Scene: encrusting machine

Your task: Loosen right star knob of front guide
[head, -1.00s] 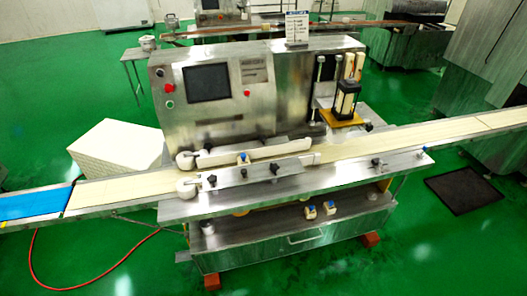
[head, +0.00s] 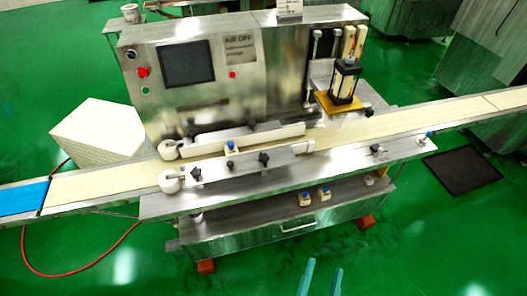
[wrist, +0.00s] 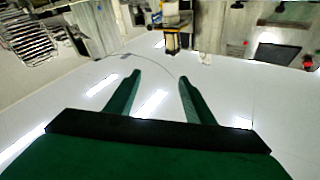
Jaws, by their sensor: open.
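The front guide (head: 245,168) is a metal plate along the near side of the conveyor belt, in the middle of the head view. Its right star knob (head: 264,159) is small and black. Another black star knob (head: 196,174) is at its left end. My gripper (head: 321,277) shows as two teal fingertips at the bottom edge, below and right of the guide and well apart from it. In the wrist view my gripper (wrist: 159,80) is open, with nothing between its fingers. The knobs cannot be made out in the wrist view.
The encrusting machine (head: 215,80) stands behind the cream belt (head: 100,182). A drawer unit (head: 250,232) with orange feet is below the table. A white block (head: 97,130) stands at the left, and a dark mat (head: 461,170) lies at the right. Green floor in front is clear.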

